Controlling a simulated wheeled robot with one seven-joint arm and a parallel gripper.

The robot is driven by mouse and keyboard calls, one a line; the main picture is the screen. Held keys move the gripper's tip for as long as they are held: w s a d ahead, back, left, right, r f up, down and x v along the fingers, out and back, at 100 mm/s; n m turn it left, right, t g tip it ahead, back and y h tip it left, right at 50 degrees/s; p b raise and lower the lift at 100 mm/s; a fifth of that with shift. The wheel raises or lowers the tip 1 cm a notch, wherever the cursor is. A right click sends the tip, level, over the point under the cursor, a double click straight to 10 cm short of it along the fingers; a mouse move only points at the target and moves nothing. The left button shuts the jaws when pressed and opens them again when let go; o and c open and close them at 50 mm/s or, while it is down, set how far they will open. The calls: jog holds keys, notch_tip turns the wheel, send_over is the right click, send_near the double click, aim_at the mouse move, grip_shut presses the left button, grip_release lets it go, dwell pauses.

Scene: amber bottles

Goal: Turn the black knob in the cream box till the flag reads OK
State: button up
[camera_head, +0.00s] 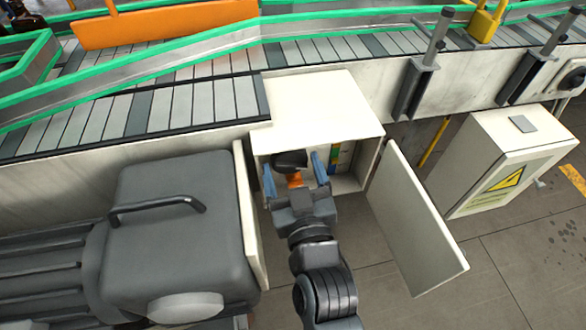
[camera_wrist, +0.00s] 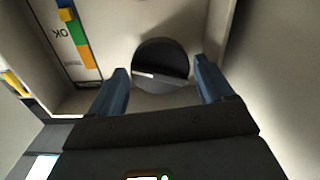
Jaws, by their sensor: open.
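The cream box (camera_head: 318,100) stands open, with a door swung out on each side. Inside it is the round black knob (camera_head: 290,160), which has a pale line across its face in the wrist view (camera_wrist: 160,62). A strip with blue, orange and green bands and the letters OK (camera_wrist: 78,45) is beside the knob; it also shows in the head view (camera_head: 336,155). My gripper (camera_head: 294,172) reaches into the box opening. Its two blue fingers are open, one on each side of the knob in the wrist view (camera_wrist: 160,72), with visible gaps.
The right door (camera_head: 415,220) hangs open beside my arm, and the left door (camera_head: 250,215) stands near a big grey motor (camera_head: 180,220). A conveyor (camera_head: 180,100) runs behind the box. A second cream cabinet with a warning sign (camera_head: 505,178) stands to the right.

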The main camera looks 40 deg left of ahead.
jog(key=c, duration=0.8)
jog(key=shift+o, duration=0.2)
jog(key=m, duration=0.4)
jog(key=shift+m, duration=0.3)
jog(key=o, duration=0.8)
jog(key=shift+c, duration=0.2)
jog(key=b+v, duration=0.1)
jog(key=v, duration=0.7)
jog(key=shift+b, duration=0.35)
jog(key=shift+d, duration=0.1)
